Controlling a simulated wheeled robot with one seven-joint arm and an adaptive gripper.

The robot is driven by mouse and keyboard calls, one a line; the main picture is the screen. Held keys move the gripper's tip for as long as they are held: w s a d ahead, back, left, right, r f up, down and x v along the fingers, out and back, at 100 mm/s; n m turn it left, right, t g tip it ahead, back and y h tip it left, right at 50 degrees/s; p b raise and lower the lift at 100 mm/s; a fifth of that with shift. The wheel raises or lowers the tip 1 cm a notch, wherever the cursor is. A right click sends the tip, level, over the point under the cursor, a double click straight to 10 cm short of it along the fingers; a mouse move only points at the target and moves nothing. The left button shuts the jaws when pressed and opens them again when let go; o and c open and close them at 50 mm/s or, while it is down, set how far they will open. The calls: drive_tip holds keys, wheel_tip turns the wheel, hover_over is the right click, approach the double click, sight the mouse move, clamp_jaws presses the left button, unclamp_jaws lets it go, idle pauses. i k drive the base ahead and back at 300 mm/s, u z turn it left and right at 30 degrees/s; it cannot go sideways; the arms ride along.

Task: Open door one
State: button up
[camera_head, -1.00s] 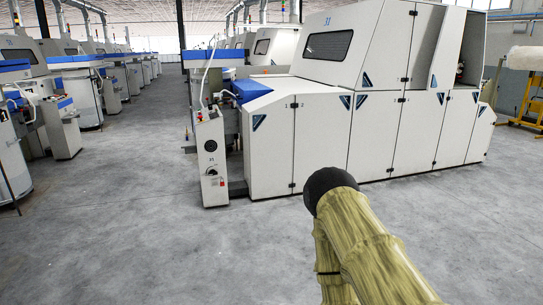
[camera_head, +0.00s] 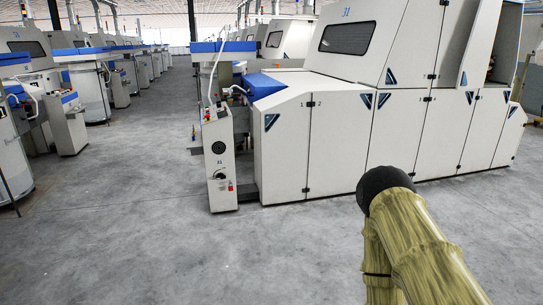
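Door one (camera_head: 281,160) is the white front panel at the left end of the big carding machine (camera_head: 420,45). A small mark that looks like "1" sits near its upper right edge, and a dark blue triangle (camera_head: 271,121) is at its upper left corner. The door looks closed, flush with the neighbouring panel (camera_head: 339,145), which seems marked "2". Black hinge-like fittings show at the seam between them. My arm, in a yellowish sleeve with a black rounded joint, shows at lower right, apart from the door in the picture. My gripper is not in view.
A grey-white control post (camera_head: 219,160) with a red switch stands just left of door one. Blue-topped machines (camera_head: 64,122) line the left side. Open grey concrete floor (camera_head: 150,240) lies in front of the machine and along the left aisle.

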sight(284, 127)
drive_tip(key=z, duration=0.15)
drive_tip(key=i, duration=3.3)
drive_tip(key=u, duration=0.8)
drive_tip(key=i, duration=1.15)
drive_tip(key=u, duration=0.25)
